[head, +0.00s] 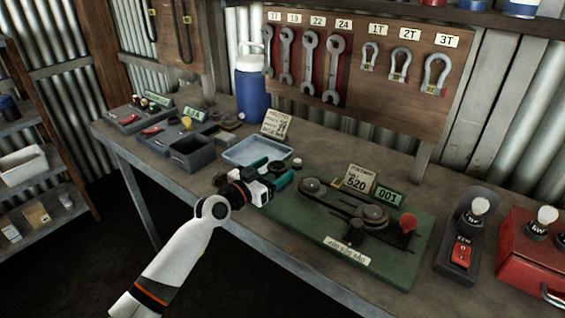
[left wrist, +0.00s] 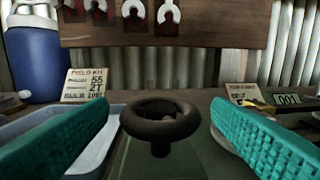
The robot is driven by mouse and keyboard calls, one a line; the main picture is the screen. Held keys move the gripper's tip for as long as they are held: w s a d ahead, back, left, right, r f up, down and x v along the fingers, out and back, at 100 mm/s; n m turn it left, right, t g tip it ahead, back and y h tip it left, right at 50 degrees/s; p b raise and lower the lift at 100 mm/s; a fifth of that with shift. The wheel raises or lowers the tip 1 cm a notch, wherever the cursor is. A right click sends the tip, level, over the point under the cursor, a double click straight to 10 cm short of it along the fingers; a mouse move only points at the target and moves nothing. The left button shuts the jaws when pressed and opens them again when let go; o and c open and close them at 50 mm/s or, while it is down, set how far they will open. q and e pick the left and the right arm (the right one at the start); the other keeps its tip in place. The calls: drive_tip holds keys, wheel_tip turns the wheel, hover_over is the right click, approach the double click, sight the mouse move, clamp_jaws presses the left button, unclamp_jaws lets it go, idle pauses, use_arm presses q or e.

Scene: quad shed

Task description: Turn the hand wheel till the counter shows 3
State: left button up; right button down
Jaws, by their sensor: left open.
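The dark hand wheel (left wrist: 161,119) stands on a short post at the edge of the green board (left wrist: 150,160). In the head view the wheel (head: 278,167) is partly hidden by my left gripper. My left gripper (head: 273,172) is open with teal fingers. In the left wrist view the wheel sits between and slightly beyond the fingers of the gripper (left wrist: 161,135), with a gap on both sides. The counter (head: 390,197) reads 001; it also shows in the left wrist view (left wrist: 288,99). My right gripper is not in view.
The green board (head: 320,232) carries belt pulleys (head: 374,214) and a red knob (head: 408,222). A pale blue tray (head: 240,153) lies left of the wheel. A card (head: 359,180) stands behind the pulleys. A blue jug (head: 252,90) and a tool board (head: 380,100) are behind.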

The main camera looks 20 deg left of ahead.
sight(281, 160)
use_arm(q)
drive_tip(key=shift+x, duration=1.9)
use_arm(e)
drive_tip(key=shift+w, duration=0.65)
use_arm(q)
drive_tip(key=c, duration=1)
drive_tip(key=n+y+p, duration=0.1)
drive_tip(key=y+p, duration=0.1)
drive_tip(key=p, duration=0.2)
drive_tip(key=n+t+y+p, duration=0.1)
drive_tip(key=y+p, duration=0.1)
drive_tip(key=p, duration=0.2)
drive_tip(key=r+n+y+p, duration=0.1)
drive_tip(key=n+y+p, duration=0.1)
drive_tip(key=p, duration=0.2)
drive_tip(key=shift+w+a+t, duration=0.1)
drive_tip(key=shift+a+t, duration=0.2)
drive_tip(key=shift+f+n+y+p, duration=0.1)
drive_tip(key=shift+n+y+p, duration=0.2)
drive_tip(key=shift+y+p, duration=0.15)
drive_tip(key=shift+f, duration=0.25)
drive_tip(key=shift+a, duration=0.1)
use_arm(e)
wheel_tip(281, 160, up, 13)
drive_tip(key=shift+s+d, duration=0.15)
use_arm(q)
drive_tip(key=o, duration=1)
drive_tip(key=shift+f, duration=0.1)
